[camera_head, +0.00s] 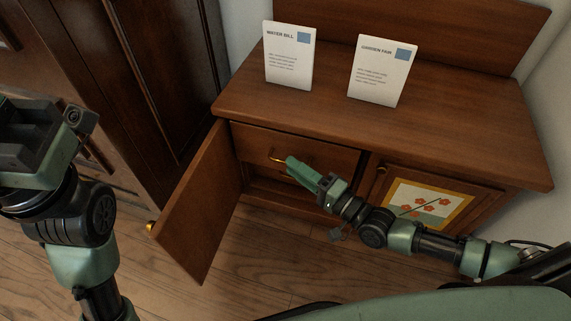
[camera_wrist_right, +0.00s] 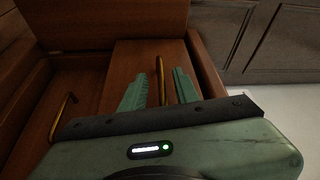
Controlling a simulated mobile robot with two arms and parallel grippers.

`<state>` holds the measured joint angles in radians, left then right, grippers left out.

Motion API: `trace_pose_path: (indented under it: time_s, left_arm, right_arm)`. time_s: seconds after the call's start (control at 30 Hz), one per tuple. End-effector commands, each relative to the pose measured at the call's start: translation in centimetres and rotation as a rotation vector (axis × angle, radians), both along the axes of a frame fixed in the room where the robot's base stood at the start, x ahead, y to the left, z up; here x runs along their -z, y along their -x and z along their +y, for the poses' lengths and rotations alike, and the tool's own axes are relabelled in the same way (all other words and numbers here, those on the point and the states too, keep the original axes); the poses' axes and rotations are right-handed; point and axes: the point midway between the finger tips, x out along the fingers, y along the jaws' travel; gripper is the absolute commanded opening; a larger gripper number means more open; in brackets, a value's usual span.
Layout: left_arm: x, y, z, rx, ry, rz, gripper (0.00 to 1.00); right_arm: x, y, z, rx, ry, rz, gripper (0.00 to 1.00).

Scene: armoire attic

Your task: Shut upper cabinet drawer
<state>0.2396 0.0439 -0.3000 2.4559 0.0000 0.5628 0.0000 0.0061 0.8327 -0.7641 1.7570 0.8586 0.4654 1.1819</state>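The upper drawer (camera_head: 322,153) of the wooden cabinet (camera_head: 450,157) has a curved brass handle (camera_head: 275,158). How far its front stands out is hard to judge. My right gripper (camera_head: 292,168) is in front of it, close to the handle. In the right wrist view, its two green fingers (camera_wrist_right: 160,90) are apart, one on each side of the brass handle (camera_wrist_right: 160,75), without visibly closing on it. My left gripper (camera_head: 40,140) is at the far left, away from the cabinet; its fingertips cannot be made out.
The left cabinet door (camera_head: 203,205) is swung open beside the drawer, with a recess below the drawer. The right door (camera_head: 430,205) with a flower picture is shut. Two cards, a water bill (camera_head: 289,56) and a garden fair (camera_head: 381,71), stand on top. A dark armoire (camera_head: 150,75) is left.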

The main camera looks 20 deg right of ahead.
Motion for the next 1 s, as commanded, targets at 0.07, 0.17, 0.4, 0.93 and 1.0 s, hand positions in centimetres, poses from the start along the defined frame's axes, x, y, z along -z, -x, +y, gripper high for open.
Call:
trace_pose_path:
  time_s: [0.07,0.17,0.4,0.93,1.0]
  left_arm:
    - [0.1,0.4,0.0,-0.001,0.0,-0.019,0.36]
    - [-0.2,0.6,-0.1,-0.002,-0.002,-0.031,0.36]
    - [-0.5,0.9,-0.1,-0.002,-0.003,-0.043,0.36]
    - [-0.5,0.9,-0.1,-0.002,-0.004,-0.043,0.36]
    - [-0.5,0.9,-0.1,-0.002,-0.004,-0.043,0.36]
  right_arm:
    - [0.0,-1.1,0.8,-0.001,-0.004,-0.004,0.31]
    - [-0.1,-2.1,1.4,-0.001,-0.002,-0.003,0.31]
    - [-0.3,-2.9,2.0,-0.001,0.0,-0.001,0.31]
    - [-0.3,-2.9,2.0,-0.001,0.0,-0.002,0.0]
    - [-0.3,-2.8,2.0,-0.001,0.0,-0.001,0.0]
